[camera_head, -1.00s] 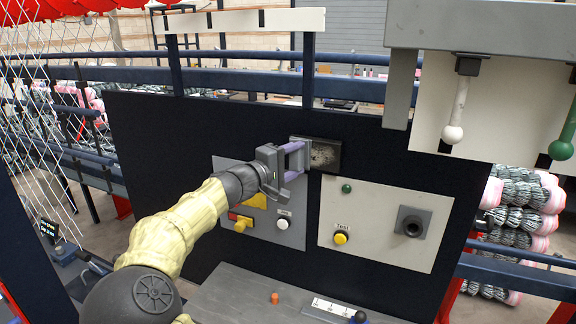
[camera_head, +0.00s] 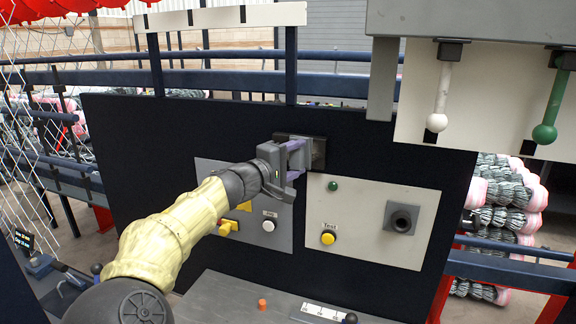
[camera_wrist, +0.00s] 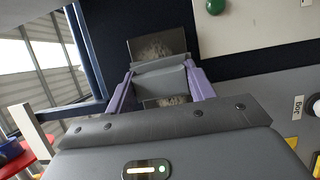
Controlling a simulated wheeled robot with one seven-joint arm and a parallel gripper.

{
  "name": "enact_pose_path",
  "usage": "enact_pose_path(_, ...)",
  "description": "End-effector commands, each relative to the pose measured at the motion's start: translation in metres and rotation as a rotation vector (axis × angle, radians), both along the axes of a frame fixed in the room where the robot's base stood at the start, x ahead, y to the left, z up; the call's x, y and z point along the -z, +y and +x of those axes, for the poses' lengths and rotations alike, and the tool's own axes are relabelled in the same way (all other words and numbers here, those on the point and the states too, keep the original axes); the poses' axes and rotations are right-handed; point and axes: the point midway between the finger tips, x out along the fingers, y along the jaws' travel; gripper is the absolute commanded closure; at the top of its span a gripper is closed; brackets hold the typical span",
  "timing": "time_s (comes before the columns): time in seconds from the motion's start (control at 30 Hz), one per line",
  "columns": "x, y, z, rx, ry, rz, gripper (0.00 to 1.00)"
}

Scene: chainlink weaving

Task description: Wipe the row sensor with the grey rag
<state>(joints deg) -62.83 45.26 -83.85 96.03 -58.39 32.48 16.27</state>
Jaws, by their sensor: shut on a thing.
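The row sensor, a dark rectangular plate (camera_head: 319,153) with a pale dusty patch, is set on the navy panel. It also shows in the wrist view (camera_wrist: 158,46), with dusty pale marks above and below the rag. My gripper (camera_head: 294,158) is at the left part of the sensor and hides some of it. In the wrist view its purple fingers are shut on a plain grey piece, the grey rag (camera_wrist: 160,82), in front of the sensor. I cannot tell whether the rag touches the surface.
Below the sensor is a pale plate with a green knob (camera_head: 333,186), yellow Test button (camera_head: 327,238) and dark square socket (camera_head: 402,218). White (camera_head: 440,90) and green (camera_head: 552,100) levers hang at upper right. A grey ledge (camera_head: 225,290) lies below.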

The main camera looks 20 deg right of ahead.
Motion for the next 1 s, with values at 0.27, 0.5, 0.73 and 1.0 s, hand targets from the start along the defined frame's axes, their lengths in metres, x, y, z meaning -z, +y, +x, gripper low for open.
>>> enact_pose_path(0.27, 0.000, -0.009, -0.006, 0.001, 0.001, -0.001, 0.71)
enact_pose_path(0.5, 0.000, -0.010, -0.006, 0.002, 0.000, 0.000, 0.71)
enact_pose_path(0.73, 0.003, -0.022, -0.016, 0.001, -0.002, 0.001, 0.71)
enact_pose_path(1.0, 0.003, -0.036, -0.027, 0.001, -0.001, 0.001, 0.71)
